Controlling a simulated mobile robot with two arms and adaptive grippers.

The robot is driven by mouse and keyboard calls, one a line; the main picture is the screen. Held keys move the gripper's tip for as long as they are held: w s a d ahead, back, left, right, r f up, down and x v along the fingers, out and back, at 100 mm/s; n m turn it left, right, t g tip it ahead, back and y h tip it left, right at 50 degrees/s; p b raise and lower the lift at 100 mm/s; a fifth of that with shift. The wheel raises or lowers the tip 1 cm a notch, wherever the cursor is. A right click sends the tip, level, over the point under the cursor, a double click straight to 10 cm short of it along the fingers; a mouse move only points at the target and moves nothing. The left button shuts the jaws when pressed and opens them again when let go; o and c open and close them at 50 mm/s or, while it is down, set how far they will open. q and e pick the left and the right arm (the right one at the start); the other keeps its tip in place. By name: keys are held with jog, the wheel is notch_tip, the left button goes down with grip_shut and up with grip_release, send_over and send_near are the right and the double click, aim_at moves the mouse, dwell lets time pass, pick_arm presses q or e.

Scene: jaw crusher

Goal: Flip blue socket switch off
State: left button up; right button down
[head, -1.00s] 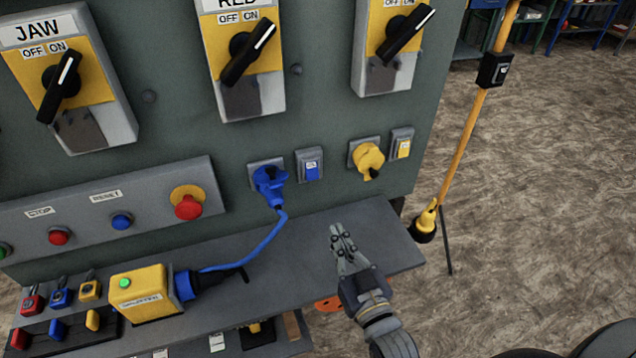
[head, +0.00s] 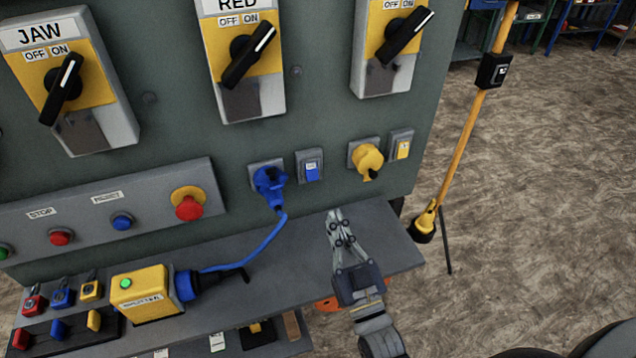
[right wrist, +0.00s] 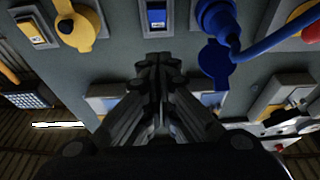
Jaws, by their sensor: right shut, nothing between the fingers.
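The blue socket switch (head: 310,166) is a small blue rocker in a grey housing on the green panel, right of the blue socket. It also shows at the top of the right wrist view (right wrist: 157,15). A blue plug (head: 269,183) sits in the blue socket beside it. My right gripper (head: 334,214) is shut and empty, below and slightly right of the switch, apart from it. In the right wrist view its fingers (right wrist: 157,62) point up toward the panel just beneath the switch. My left gripper is not in view.
The yellow socket (head: 368,158) and yellow switch (head: 402,147) are right of the blue switch. A grey shelf (head: 385,240) lies under my right gripper. A blue cable (head: 262,247) runs to a yellow box (head: 140,292). A yellow pole (head: 460,150) stands at right.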

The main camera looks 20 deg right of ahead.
jog(key=p, duration=0.2)
send_near(310, 164)
notch_tip(310, 164, up, 4)
jog(key=w+f, duration=0.1)
jog(key=w, duration=0.1)
jog(key=w+f, duration=0.1)
jog(key=w, duration=0.1)
jog(key=shift+w+a+f, duration=0.1)
jog(key=shift+f, duration=0.2)
